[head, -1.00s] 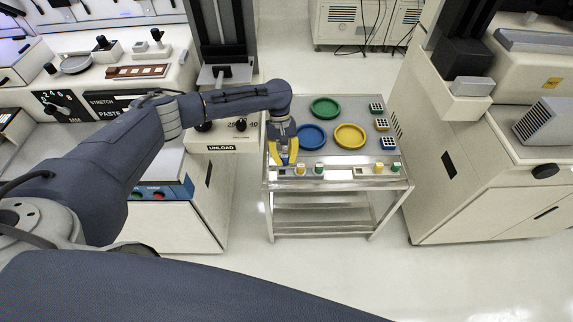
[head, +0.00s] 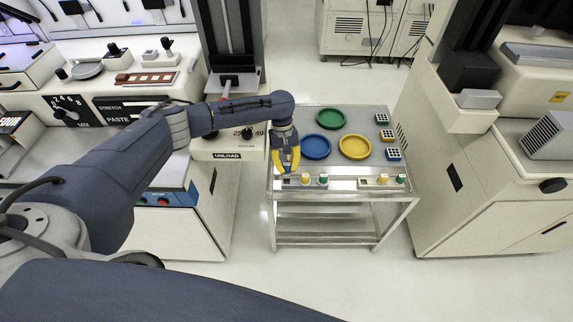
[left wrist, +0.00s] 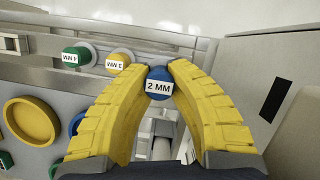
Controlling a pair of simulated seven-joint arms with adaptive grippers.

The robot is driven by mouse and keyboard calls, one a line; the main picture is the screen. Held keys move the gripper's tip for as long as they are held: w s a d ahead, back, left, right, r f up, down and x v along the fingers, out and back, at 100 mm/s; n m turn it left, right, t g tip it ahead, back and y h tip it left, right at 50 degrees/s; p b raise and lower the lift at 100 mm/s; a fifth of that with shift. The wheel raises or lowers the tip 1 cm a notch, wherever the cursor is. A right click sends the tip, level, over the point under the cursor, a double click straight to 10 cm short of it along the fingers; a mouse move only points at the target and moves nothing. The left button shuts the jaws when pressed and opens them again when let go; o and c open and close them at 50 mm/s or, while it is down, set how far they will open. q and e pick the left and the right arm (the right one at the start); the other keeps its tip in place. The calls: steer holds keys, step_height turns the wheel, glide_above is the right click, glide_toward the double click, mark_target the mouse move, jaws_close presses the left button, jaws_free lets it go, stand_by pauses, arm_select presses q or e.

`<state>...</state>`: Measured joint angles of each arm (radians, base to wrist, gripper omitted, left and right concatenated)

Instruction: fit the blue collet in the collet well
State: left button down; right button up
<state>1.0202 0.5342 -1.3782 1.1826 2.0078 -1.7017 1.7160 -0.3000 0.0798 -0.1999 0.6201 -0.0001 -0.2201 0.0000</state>
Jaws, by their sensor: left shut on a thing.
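My left gripper (left wrist: 158,82) has its yellow fingers closed on the blue collet (left wrist: 158,87), whose white label reads 2 MM. In the head view, the left gripper (head: 286,171) points down at the left front of the steel cart, and its fingers hide most of the collet. A yellow 3 MM collet (left wrist: 119,61) and a green 4 MM collet (left wrist: 76,56) stand beside it in the left wrist view. I cannot make out the collet well for certain. My right gripper is out of view.
The steel cart (head: 345,188) carries green (head: 330,108), blue (head: 316,157) and yellow (head: 355,157) round trays. The UNLOAD bench (head: 226,155) is close on the left; floor is clear in front.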

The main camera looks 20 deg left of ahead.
mark_target(286, 173)
arm_select(q)
steer(key=shift+f, duration=1.75)
steer(key=shift+f, duration=0.1)
steer(key=s+d+r+m+y, duration=0.1)
steer(key=s+d+r+m, duration=0.3)
steer(key=s+d+r, duration=0.4)
steer(key=s+a+r+m, duration=0.1)
steer(key=s+a+r, duration=0.2)
steer(key=r, duration=0.6)
steer(key=s+a+r+m+y, duration=0.1)
steer(key=s+a+r+m, duration=0.1)
steer(key=r, duration=0.8)
steer(key=shift+s+a+g, duration=0.3)
steer(key=shift+s+a, duration=0.55)
steer(key=shift+s, duration=0.05)
steer(key=shift+d, duration=0.1)
